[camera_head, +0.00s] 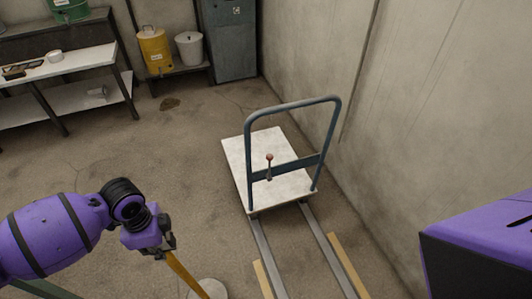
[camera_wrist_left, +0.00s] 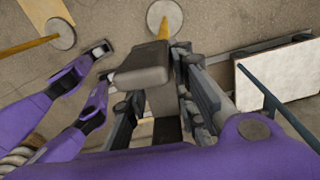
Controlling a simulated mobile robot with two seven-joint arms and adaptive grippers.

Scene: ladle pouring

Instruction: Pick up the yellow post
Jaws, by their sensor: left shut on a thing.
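The yellow post (camera_head: 185,274) is a slim rod with a pale round base (camera_head: 209,290), cut off by the bottom edge in the head view. My left gripper (camera_head: 162,250) is shut on the post's upper end. In the left wrist view my left gripper (camera_wrist_left: 170,68) has dark fingers around the near part of the post, which hide much of it. A short piece of the yellow post (camera_wrist_left: 163,32) shows beyond the fingers, leading to its round base (camera_wrist_left: 167,14). I cannot tell whether the base touches the floor.
A platform cart (camera_head: 268,152) with a blue handle stands on rails (camera_head: 268,250) by the right wall. A second post (camera_wrist_left: 28,44) with a round base lies at the left wrist view's upper left. A workbench (camera_head: 65,64) stands back left. Floor left of the cart is clear.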

